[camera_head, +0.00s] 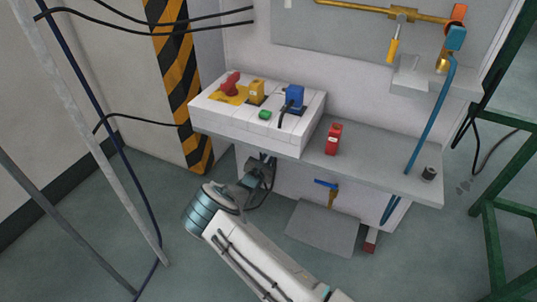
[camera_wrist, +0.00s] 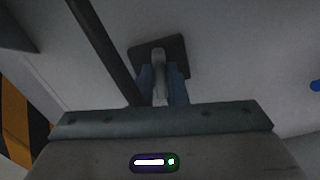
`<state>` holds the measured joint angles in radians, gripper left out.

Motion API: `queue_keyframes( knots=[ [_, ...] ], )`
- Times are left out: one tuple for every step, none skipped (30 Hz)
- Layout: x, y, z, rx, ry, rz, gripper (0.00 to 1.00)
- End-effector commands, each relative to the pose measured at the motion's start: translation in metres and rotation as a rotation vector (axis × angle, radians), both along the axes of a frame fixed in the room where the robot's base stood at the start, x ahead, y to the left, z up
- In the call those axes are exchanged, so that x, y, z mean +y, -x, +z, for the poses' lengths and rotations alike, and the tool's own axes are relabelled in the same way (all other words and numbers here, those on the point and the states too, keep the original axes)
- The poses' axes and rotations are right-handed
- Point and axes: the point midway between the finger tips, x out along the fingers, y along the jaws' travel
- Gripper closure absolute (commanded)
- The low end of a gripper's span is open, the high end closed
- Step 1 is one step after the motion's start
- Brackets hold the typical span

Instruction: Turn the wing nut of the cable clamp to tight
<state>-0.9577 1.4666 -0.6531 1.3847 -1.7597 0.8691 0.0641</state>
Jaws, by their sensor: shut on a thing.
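The wing nut (camera_wrist: 159,58) is a grey upright piece in front of a dark square plate (camera_wrist: 179,52) on a pale wall, in the wrist view. My gripper (camera_wrist: 161,80) has its two bluish fingers shut on the wing nut, one on each side. In the head view my gripper (camera_head: 264,170) reaches under the front edge of the shelf, and the wing nut cannot be made out there. How far the nut is turned cannot be told. A thick dark cable (camera_wrist: 100,45) runs diagonally just left of the plate.
Above my gripper, a white control box (camera_head: 245,127) stands on the grey shelf (camera_head: 375,165). A blue-handled valve (camera_head: 326,184) sits right of my gripper, under the shelf. A striped post (camera_head: 180,85) stands to the left. Open floor lies in front.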

Motion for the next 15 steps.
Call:
queue_keyframes(
  knots=[
    [-0.0005, 0.0003, 0.0021, -0.013, -0.042, 0.000, 1.00],
    [-0.0007, 0.0005, 0.0019, -0.023, -0.069, -0.001, 1.00],
    [-0.0010, 0.0006, 0.0016, -0.036, -0.105, -0.001, 1.00],
    [-0.0012, 0.0007, 0.0014, -0.046, -0.132, -0.001, 1.00],
    [-0.0014, 0.0007, 0.0014, -0.055, -0.159, -0.001, 1.00],
    [-0.0017, 0.0007, 0.0014, -0.070, -0.195, -0.001, 1.00],
    [-0.0018, 0.0007, 0.0015, -0.079, -0.222, -0.001, 1.00],
    [-0.0019, 0.0007, 0.0014, -0.089, -0.249, -0.001, 1.00],
    [-0.0020, 0.0007, 0.0013, -0.102, -0.285, -0.001, 1.00],
    [-0.0020, 0.0007, 0.0011, -0.112, -0.312, -0.001, 1.00],
    [-0.0021, 0.0009, 0.0009, -0.121, -0.338, 0.000, 1.00],
    [-0.0023, 0.0011, 0.0004, -0.134, -0.374, 0.000, 1.00],
    [-0.0025, 0.0013, 0.0002, -0.143, -0.400, -0.001, 1.00],
    [-0.0026, 0.0015, -0.0002, -0.152, -0.427, -0.001, 1.00],
    [-0.0028, 0.0016, -0.0003, -0.166, -0.463, -0.001, 1.00]
  ],
)
